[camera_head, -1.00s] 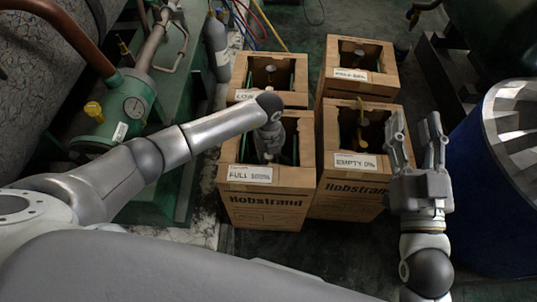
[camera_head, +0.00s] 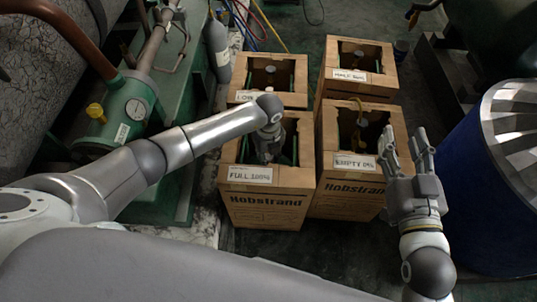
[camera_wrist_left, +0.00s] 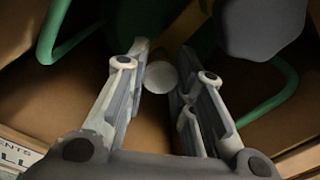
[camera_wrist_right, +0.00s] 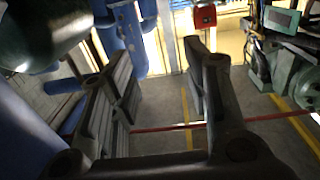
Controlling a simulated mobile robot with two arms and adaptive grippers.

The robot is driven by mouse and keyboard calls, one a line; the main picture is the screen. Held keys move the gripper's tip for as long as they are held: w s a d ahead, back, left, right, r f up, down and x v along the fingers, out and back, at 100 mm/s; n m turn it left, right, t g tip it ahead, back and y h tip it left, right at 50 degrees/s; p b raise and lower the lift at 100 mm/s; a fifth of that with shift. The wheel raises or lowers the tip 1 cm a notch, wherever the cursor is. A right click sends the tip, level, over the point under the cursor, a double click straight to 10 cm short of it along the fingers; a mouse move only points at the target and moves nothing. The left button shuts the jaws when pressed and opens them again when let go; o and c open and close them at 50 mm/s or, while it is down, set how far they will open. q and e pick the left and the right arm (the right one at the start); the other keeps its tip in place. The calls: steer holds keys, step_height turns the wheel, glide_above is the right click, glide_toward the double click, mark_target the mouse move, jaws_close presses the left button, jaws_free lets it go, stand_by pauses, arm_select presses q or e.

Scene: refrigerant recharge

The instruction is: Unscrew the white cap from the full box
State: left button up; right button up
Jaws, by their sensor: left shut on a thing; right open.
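The full box (camera_head: 266,208) is a cardboard box labelled "FULL 100%" with an open top, standing at the front left of the group of boxes. My left gripper (camera_head: 268,155) reaches down into it, and its fingers are mostly hidden by the arm and box walls. In the left wrist view the white cap (camera_wrist_left: 161,77) is a small round disc between the fingertips of my left gripper (camera_wrist_left: 163,85), which is shut on it.
The empty box (camera_head: 350,201) stands just right of the full box. Two more boxes stand behind, labelled low (camera_head: 297,98) and half (camera_head: 380,85). A blue drum (camera_head: 490,225) is at the right. Green machinery (camera_head: 132,110) is at the left.

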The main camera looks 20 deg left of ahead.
arm_select(q)
steer(key=shift+n+p, duration=0.4)
steer(key=shift+n, duration=0.6)
arm_select(e)
step_height(320, 180, down, 6)
steer(key=s+d+g+h, duration=0.1)
steer(key=g, duration=0.2)
steer(key=shift+s+d+g, duration=0.15)
steer(key=shift+s+g, duration=0.1)
steer(key=shift+g, duration=0.05)
steer(key=shift+r, duration=0.1)
arm_select(q)
steer(key=shift+n+p, duration=0.5)
steer(key=shift+n, duration=0.3)
steer(key=shift+n+p, duration=0.65)
steer(key=shift+n, duration=0.35)
arm_select(e)
steer(key=s+d+f+g+h, duration=0.1)
steer(key=s+d+f+g, duration=0.2)
steer(key=s+f+g, duration=0.3)
step_height(320, 180, down, 2)
steer(key=shift+s+m+h, duration=0.3)
steer(key=shift+s+h, duration=0.1)
steer(key=shift+s, duration=0.4)
